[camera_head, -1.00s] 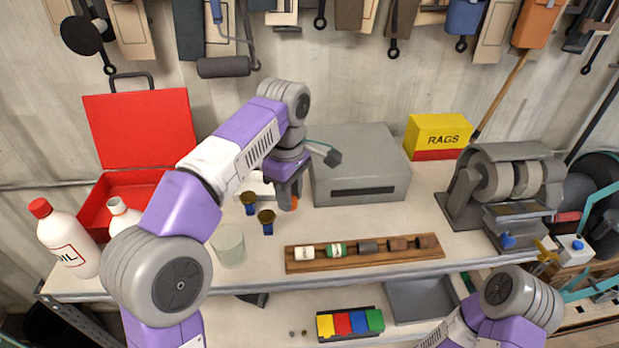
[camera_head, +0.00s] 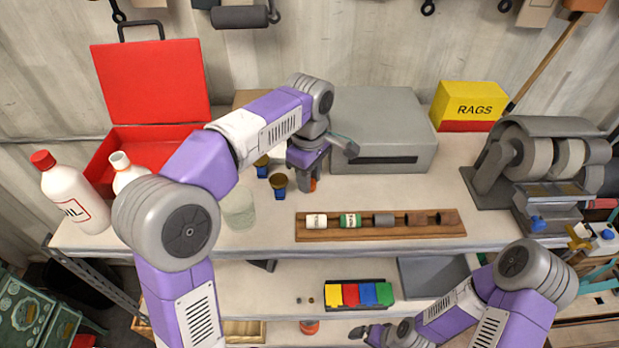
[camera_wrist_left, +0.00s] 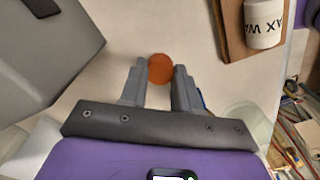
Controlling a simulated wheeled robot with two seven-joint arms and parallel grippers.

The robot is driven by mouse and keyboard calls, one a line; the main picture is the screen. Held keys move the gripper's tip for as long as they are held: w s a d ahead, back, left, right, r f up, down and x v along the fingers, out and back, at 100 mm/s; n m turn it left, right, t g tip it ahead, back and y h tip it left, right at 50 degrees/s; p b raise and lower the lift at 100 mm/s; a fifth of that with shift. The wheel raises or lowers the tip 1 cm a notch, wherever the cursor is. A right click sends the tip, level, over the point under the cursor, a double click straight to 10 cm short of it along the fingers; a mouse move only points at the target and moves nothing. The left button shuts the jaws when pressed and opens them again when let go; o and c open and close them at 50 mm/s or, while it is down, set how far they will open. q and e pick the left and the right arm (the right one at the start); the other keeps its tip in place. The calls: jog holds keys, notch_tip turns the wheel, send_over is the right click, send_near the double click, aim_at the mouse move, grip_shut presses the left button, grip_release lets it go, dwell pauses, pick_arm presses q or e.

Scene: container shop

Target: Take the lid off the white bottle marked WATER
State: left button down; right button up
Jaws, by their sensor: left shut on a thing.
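A white bottle (camera_head: 124,173) stands at the back left of the bench, partly hidden behind my left arm. Its white neck shows at the top with no coloured lid on it; its label is hidden. My left gripper (camera_head: 308,185) points down at the bench by the grey box, well to the right of the bottle. It is shut on a small round orange thing (camera_wrist_left: 160,69), which shows between its fingertips in the left wrist view. My right gripper (camera_head: 368,333) is low at the front, small and partly hidden, so its jaws are unclear.
A white bottle marked OIL with a red lid (camera_head: 69,196) stands at the far left, near an open red toolbox (camera_head: 150,85). Small blue-and-brown cups (camera_head: 278,184), a clear glass (camera_head: 239,210) and a wooden rack of small jars (camera_head: 380,233) are near my left gripper.

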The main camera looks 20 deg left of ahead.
pick_arm(q)
jog(key=shift+f, duration=0.2)
jog(key=c, duration=0.8)
grip_release()
jog(key=shift+r, duration=0.15)
notch_tip(320, 180, up, 12)
jog(key=p, duration=0.3)
jog(key=shift+p, duration=0.35)
